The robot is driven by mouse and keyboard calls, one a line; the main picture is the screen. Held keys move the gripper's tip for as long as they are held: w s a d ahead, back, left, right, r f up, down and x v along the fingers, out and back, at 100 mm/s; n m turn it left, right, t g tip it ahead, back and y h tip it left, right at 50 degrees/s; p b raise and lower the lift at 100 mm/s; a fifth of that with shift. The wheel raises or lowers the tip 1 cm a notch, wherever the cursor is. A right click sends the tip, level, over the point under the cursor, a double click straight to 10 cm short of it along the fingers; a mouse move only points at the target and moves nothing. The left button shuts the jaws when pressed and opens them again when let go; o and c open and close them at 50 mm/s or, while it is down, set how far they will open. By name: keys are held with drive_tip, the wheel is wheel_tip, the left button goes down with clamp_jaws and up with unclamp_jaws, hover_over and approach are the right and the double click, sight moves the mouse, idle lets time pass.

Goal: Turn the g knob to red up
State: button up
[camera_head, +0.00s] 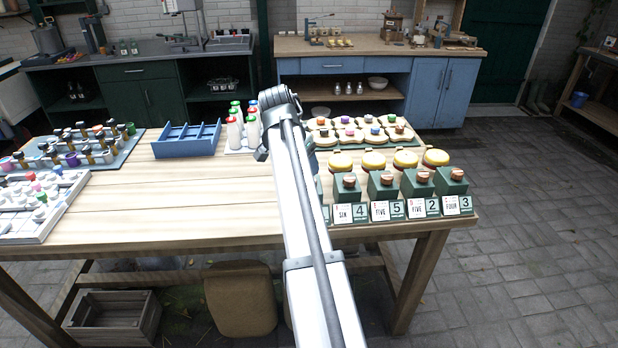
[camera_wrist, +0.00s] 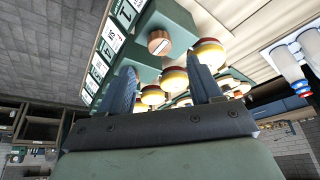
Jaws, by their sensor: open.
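Several green blocks stand in a row at the right front of the table, each with a round wooden knob on top, such as the knobs (camera_head: 349,181), (camera_head: 387,179), (camera_head: 423,176) and (camera_head: 457,174). Cards with number words and digits (camera_head: 351,213) stand before them. Their small letters are too small to read, so I cannot tell which is g. My gripper (camera_wrist: 163,82) is open and empty in the wrist view. One wooden knob (camera_wrist: 160,42) with a pale stripe shows beyond and between its fingertips, apart from them. My arm hides the left end of the row in the head view.
Yellow-and-red round pieces (camera_head: 374,160) stand right behind the blocks. Beyond them is a board of scalloped pieces (camera_head: 362,131). White bottles with coloured caps (camera_head: 234,133) and a blue divided tray (camera_head: 187,140) stand left of my arm. The table's (camera_head: 170,205) middle left is clear.

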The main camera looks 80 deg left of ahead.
drive_tip(key=x, duration=0.7)
drive_tip(key=shift+w+a+f, duration=0.1)
drive_tip(key=shift+f, duration=0.15)
drive_tip(key=c, duration=1)
